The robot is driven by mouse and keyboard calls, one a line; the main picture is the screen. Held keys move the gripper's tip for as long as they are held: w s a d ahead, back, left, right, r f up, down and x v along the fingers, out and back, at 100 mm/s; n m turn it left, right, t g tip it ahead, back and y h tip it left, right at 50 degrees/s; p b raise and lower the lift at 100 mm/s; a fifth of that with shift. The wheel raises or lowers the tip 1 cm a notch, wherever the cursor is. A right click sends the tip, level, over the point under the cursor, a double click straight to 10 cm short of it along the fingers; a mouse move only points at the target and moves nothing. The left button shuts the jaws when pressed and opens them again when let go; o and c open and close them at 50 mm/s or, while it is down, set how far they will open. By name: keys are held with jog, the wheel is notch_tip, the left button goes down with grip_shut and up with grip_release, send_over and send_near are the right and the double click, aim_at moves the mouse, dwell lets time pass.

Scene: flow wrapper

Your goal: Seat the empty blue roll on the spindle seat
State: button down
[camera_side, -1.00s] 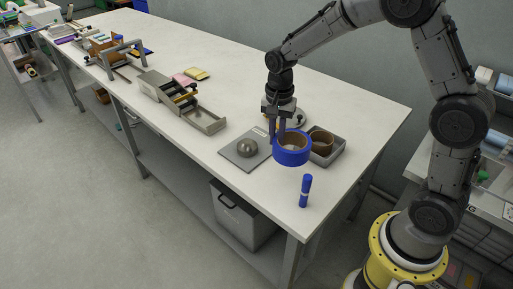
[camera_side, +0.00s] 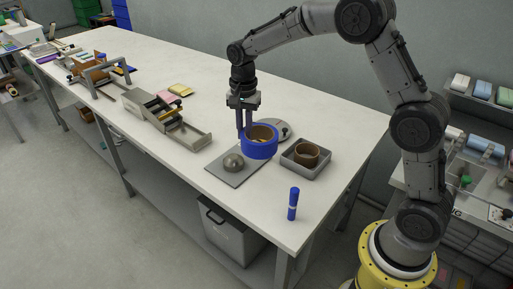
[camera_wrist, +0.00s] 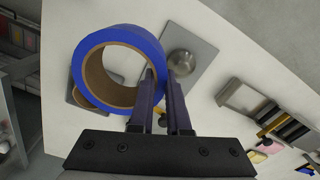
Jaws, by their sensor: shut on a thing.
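The blue roll (camera_side: 259,149) is a blue ring with a brown core; it also shows in the wrist view (camera_wrist: 85,60). My gripper (camera_side: 246,134) is shut on its wall, one finger in the hole and one outside, as the wrist view (camera_wrist: 163,80) shows. The roll appears to be above the table, between a grey plate (camera_side: 222,175) with a metal dome (camera_side: 233,162) and a round grey disc (camera_side: 281,124) with a dark knob. It hides part of the disc. I cannot tell for certain which part is the spindle seat.
A grey tray (camera_side: 318,172) with a brown roll (camera_side: 306,153) stands right of the blue roll. A metal drawer-like fixture (camera_side: 165,118) and yellow pad (camera_side: 180,90) lie to the left. Bare table (camera_side: 255,205) shows in front.

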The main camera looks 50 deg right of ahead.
jog(key=w, duration=0.7)
send_over(222, 162)
notch_tip(222, 162, down, 7)
jog(key=shift+f, duration=0.2)
jog(key=shift+f, duration=1)
dwell(1.0)
jog(key=shift+f, duration=0.35)
jog(key=shift+f, duration=0.7)
